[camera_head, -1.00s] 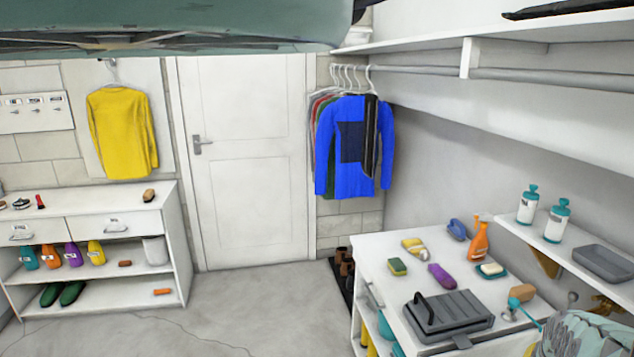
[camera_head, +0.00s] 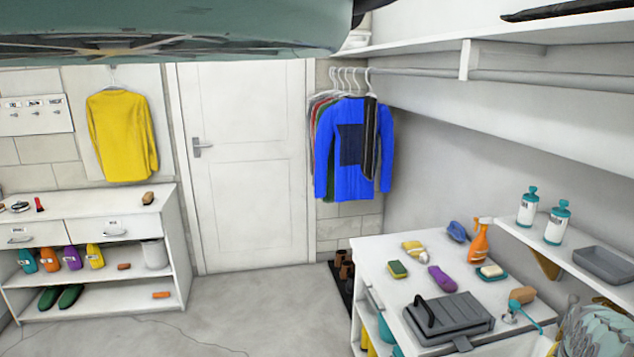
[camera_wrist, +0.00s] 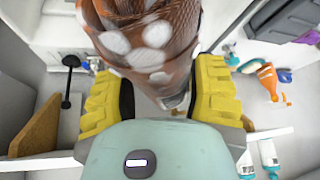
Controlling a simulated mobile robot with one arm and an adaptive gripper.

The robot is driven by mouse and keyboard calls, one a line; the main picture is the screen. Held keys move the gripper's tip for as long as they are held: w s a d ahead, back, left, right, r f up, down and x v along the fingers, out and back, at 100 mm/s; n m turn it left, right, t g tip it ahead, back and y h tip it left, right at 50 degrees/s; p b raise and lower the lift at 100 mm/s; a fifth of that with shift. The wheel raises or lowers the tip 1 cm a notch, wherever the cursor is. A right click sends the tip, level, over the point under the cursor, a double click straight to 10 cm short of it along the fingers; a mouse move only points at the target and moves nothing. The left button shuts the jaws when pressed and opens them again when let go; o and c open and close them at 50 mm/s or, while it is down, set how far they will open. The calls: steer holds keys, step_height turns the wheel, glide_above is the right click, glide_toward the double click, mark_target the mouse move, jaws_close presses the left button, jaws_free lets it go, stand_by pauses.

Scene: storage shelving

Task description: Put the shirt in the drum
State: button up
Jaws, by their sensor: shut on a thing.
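My gripper (camera_wrist: 163,95), with yellow ridged fingers, shows in the wrist view. It is shut on a brown cloth with white dots (camera_wrist: 150,35), which may be the shirt. The cloth bunches between the fingers and runs out of the top of the view, so its full shape is hidden. In the head view, a yellow shirt (camera_head: 122,135) hangs on the back wall and a blue shirt (camera_head: 355,150) hangs on the rail, both apart from my gripper. I cannot make out the drum in either view.
A white table (camera_head: 375,250) at the right holds a grey case (camera_head: 450,318), an orange spray bottle (camera_head: 480,240) and sponges. A wall shelf (camera_head: 530,238) with two pump bottles is above it. A low white cabinet (camera_head: 172,225) stands at left. The middle floor is clear.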

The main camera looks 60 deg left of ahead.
steer(key=shift+w+d+r, duration=0.4)
steer(key=shift+d, duration=0.1)
steer(key=shift+w+d+r+m+h, duration=0.15)
steer(key=shift+w+d+m+h, duration=0.15)
steer(key=shift+d, duration=0.3)
steer(key=shift+w+d+r, duration=0.15)
steer(key=shift+d+r, duration=0.15)
steer(key=shift+d, duration=0.1)
steer(key=shift+w+d+r+m, duration=0.1)
steer(key=shift+d+m, duration=0.05)
steer(key=shift+m, duration=0.15)
steer(key=shift+w+d+r, duration=0.1)
steer(key=shift+d+r, duration=0.1)
steer(key=shift+d, duration=0.25)
